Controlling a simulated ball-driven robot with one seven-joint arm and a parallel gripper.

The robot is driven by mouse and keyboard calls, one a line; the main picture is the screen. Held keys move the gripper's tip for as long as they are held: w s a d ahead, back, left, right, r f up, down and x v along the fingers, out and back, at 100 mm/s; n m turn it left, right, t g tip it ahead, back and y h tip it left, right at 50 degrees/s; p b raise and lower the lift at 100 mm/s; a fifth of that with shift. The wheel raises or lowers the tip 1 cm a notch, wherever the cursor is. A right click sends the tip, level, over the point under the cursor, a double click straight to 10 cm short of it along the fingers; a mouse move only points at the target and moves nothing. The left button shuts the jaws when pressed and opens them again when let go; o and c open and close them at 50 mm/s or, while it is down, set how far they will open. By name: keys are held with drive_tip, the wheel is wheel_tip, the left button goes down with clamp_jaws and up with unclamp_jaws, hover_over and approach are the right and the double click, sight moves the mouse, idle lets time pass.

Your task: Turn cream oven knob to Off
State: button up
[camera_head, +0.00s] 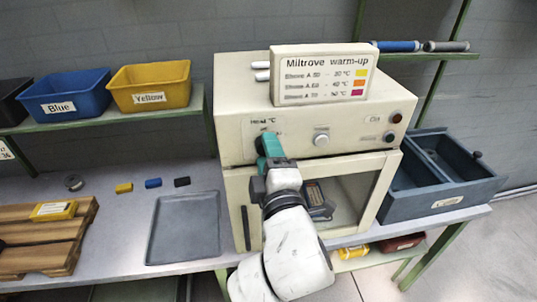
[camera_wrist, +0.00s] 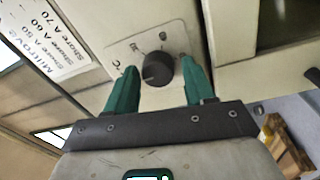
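The cream oven (camera_head: 240,133) stands on the bench with its door closed in the head view. My gripper (camera_head: 268,142) is at the left part of its control panel and hides the knob there. In the wrist view a dark round knob (camera_wrist: 158,69) sits on the cream panel, with small marks around its upper side. My gripper (camera_wrist: 158,75) has its green fingers on either side of this knob, with a visible gap at each side. The marks and the knob's pointer are too small to read surely.
A paler knob (camera_head: 321,138) and two round buttons, one reddish (camera_head: 396,117), are farther right on the panel. A sign (camera_head: 320,75) stands on the oven. A grey tray (camera_head: 184,228) lies left of it, and a dark blue bin (camera_head: 440,205) stands right.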

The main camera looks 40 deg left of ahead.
drive_tip(key=shift+o, duration=0.7)
drive_tip(key=b+v, duration=0.2)
drive_tip(key=v, duration=0.8)
drive_tip(key=shift+s+d, duration=0.25)
drive_tip(key=shift+s, duration=0.05)
